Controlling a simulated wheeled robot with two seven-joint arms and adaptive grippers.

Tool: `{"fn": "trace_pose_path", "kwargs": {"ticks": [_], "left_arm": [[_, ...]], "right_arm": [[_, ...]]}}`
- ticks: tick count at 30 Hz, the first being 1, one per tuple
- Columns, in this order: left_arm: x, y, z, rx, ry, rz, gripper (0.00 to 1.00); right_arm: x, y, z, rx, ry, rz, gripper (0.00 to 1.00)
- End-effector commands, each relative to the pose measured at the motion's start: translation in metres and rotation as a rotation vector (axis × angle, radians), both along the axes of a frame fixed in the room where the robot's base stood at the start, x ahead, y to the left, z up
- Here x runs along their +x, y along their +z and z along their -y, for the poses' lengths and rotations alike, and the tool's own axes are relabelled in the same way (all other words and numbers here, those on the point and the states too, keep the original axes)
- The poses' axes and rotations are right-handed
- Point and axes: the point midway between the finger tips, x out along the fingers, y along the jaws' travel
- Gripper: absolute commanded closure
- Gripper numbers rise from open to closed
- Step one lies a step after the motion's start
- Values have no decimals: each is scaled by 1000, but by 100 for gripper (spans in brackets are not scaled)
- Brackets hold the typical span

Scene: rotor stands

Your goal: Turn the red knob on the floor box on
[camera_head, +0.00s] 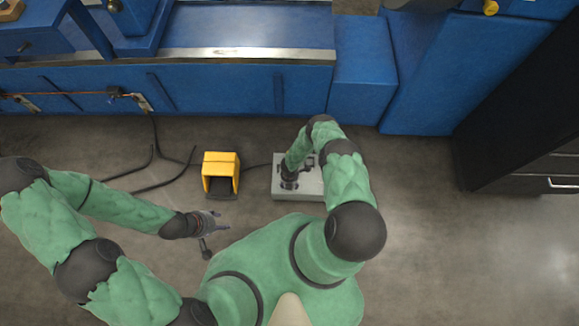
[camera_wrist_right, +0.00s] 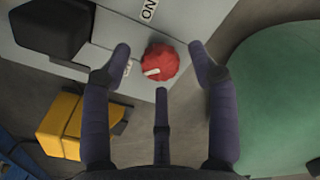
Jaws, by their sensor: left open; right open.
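The floor box (camera_head: 312,183) is a light grey box on the floor, right of centre in the head view. Its face also shows in the right wrist view (camera_wrist_right: 185,22). The red knob (camera_wrist_right: 161,61) sits on that face, with a white mark at its lower left. An "ON" label (camera_wrist_right: 149,10) is above it. My right gripper (camera_wrist_right: 159,72) is open, its fingers spread around the knob's sides with visible gaps. In the head view my right arm and hand cover the knob. My left gripper (camera_head: 217,226) is open and empty above the floor, left of the box.
A yellow foot-pedal housing (camera_head: 221,170) stands left of the box. Dark cables (camera_head: 158,182) lie on the floor further left. A black block (camera_wrist_right: 52,26) sits on the box. Blue machinery (camera_head: 240,85) runs behind. Floor to the right is clear up to a dark cabinet (camera_head: 520,130).

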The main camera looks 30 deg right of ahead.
Motion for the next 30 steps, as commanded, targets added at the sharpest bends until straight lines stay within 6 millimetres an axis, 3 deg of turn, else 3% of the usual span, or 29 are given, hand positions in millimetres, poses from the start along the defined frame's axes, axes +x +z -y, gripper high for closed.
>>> {"fn": "trace_pose_path", "kwargs": {"ticks": [13,14,19,30], "left_arm": [[0,-5,0,0,0,1,51],[0,-5,0,0,0,1,51],[0,-5,0,0,0,1,51],[0,-4,0,0,0,0,51]], "right_arm": [[1,-8,0,0,0,1,40],[1,-8,0,0,0,1,46],[1,-8,0,0,0,1,94],[1,-8,1,-3,-38,1,96]]}}
